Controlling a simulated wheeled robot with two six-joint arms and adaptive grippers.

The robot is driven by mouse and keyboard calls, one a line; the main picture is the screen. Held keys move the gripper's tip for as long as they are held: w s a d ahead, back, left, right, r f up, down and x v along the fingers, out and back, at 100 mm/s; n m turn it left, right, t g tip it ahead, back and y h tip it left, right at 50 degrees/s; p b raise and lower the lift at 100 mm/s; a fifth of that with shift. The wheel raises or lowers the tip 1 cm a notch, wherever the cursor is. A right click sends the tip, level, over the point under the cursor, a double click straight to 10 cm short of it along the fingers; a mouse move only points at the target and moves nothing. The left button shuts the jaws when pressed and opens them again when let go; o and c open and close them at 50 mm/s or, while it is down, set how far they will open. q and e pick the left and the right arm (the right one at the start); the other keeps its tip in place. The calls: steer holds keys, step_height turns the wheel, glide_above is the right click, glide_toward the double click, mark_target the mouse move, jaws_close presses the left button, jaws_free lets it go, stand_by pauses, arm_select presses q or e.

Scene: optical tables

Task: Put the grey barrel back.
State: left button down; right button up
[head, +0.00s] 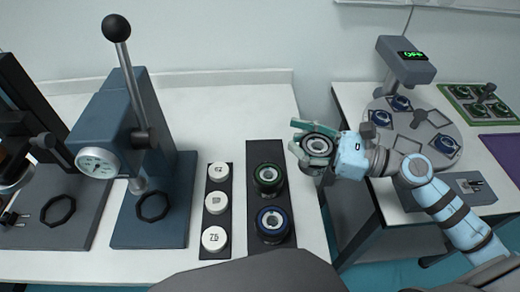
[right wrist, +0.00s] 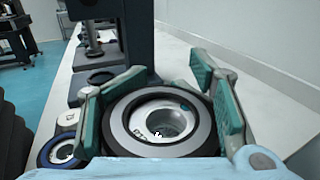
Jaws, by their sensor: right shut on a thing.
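The grey barrel (head: 316,144) is a short cylinder with a grey ring and a hollow centre. My right gripper (head: 312,148) is shut on it and holds it near the right edge of the white table. In the right wrist view the grey barrel (right wrist: 160,122) sits between the two teal fingers. A dark rack (head: 262,152) lies just left of the gripper. A green-ringed barrel (head: 268,178) and a blue-ringed barrel (head: 271,223) stand on it; its far end is bare. My left gripper is out of view.
A narrow dark strip (head: 217,246) with white numbered discs lies left of the rack. A blue lever press (head: 160,200) stands further left. On the right, a separate table carries a round grey plate (head: 415,125) under a display head (head: 405,62). The white table's back is clear.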

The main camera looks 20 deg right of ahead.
steer(key=w+a+r, duration=0.3)
steer(key=w+r, duration=0.1)
steer(key=w, duration=0.3)
steer(key=w+a+r, duration=0.4)
steer(key=w+r, duration=0.1)
steer(key=w, duration=0.2)
steer(key=f+b, duration=0.1)
steer(key=f, duration=0.5)
steer(key=f+b, duration=0.2)
steer(key=f, duration=0.5)
steer(key=f+b, duration=0.1)
steer(key=f, duration=0.5)
steer(key=shift+w+d+f+b, duration=0.2)
steer(key=shift+d+f+b, duration=0.1)
steer(key=shift+f, duration=0.1)
steer(key=shift+a+f, duration=0.1)
steer(key=shift+f, duration=0.05)
steer(key=o, duration=1.8)
